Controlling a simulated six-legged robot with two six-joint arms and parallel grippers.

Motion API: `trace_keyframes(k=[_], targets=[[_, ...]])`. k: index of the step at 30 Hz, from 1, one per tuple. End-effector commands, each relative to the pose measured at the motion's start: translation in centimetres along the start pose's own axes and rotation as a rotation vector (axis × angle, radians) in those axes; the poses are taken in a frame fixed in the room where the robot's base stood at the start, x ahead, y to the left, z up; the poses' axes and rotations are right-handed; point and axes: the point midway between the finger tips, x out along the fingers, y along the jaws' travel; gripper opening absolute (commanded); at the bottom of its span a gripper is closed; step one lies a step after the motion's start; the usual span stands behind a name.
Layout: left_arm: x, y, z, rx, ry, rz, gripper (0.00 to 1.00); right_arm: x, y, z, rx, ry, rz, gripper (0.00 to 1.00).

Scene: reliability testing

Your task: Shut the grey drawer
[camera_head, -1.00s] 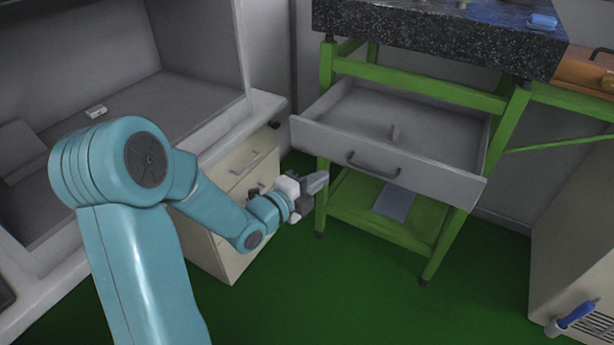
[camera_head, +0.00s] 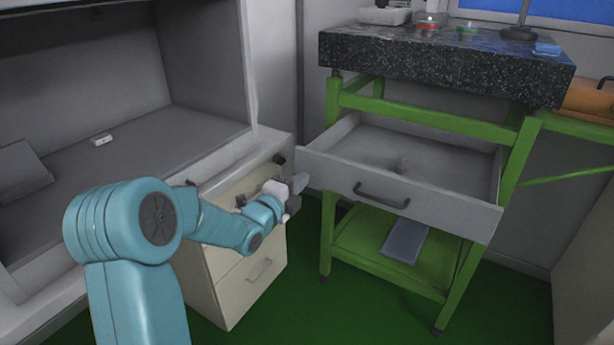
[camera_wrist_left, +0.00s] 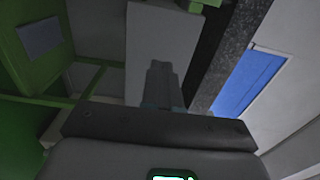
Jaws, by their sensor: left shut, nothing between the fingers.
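The grey drawer (camera_head: 440,208) stands pulled out under the black speckled worktop of the green-framed table. In the left wrist view the shut fingers (camera_wrist_left: 162,85) overlap a grey panel (camera_wrist_left: 150,40), likely the drawer front. My right gripper is not in view.
The speckled worktop (camera_head: 440,66) bears dishes and a stand. A lower green shelf (camera_head: 360,240) holds a grey flat item (camera_head: 405,242). A cream cabinet (camera_head: 250,275) stands close left of my gripper. Green floor (camera_head: 385,310) is open in front.

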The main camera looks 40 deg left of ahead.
Motion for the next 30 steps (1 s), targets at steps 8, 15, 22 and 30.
trace_keyframes(k=[8, 15, 22, 30], targets=[[3.2, 0.0, -0.2, 0.000, 0.000, 0.000, 0.00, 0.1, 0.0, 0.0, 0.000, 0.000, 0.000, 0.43], [3.5, 0.0, -0.1, 0.000, -0.001, 0.001, 0.00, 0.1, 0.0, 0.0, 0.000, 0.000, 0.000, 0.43], [3.6, 0.1, -0.1, 0.000, 0.000, 0.001, 0.00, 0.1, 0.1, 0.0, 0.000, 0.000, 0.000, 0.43], [4.8, 0.3, -0.2, 0.001, 0.001, -0.001, 0.00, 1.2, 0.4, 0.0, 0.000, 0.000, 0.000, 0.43]])
